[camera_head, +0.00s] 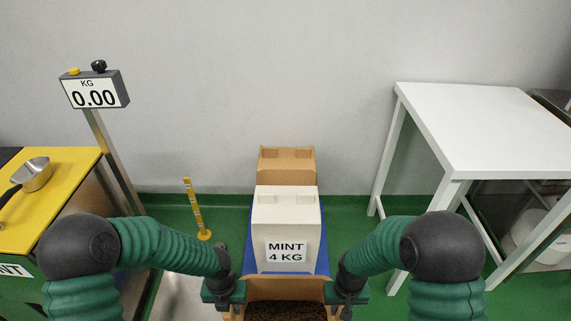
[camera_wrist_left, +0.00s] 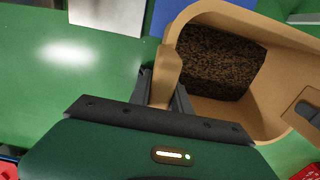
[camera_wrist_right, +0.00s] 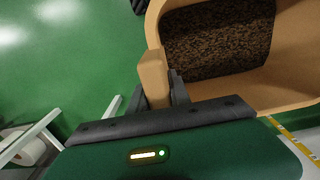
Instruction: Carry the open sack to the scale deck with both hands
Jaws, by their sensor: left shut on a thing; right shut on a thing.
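The open sack (camera_head: 286,291) is tan with dark loose tea inside. It is at the bottom middle of the head view, partly cut off by the frame. My left gripper (camera_head: 229,296) is shut on a tan tab at the sack's left rim, as the left wrist view (camera_wrist_left: 163,88) shows. My right gripper (camera_head: 343,294) is shut on a matching tab at the right rim, as the right wrist view (camera_wrist_right: 158,88) shows. The scale's display (camera_head: 93,94) reads 0.00 KG on a post at the left. A pale deck (camera_head: 178,297) shows on the floor below it, partly hidden by my left arm.
A white box labelled MINT 4 KG (camera_head: 286,222) stands on a blue base (camera_head: 249,263) just beyond the sack, with a cardboard box (camera_head: 287,160) behind it. A yellow-topped bench (camera_head: 62,180) is left, a yellow post (camera_head: 193,208) left of centre, a white table (camera_head: 485,130) right.

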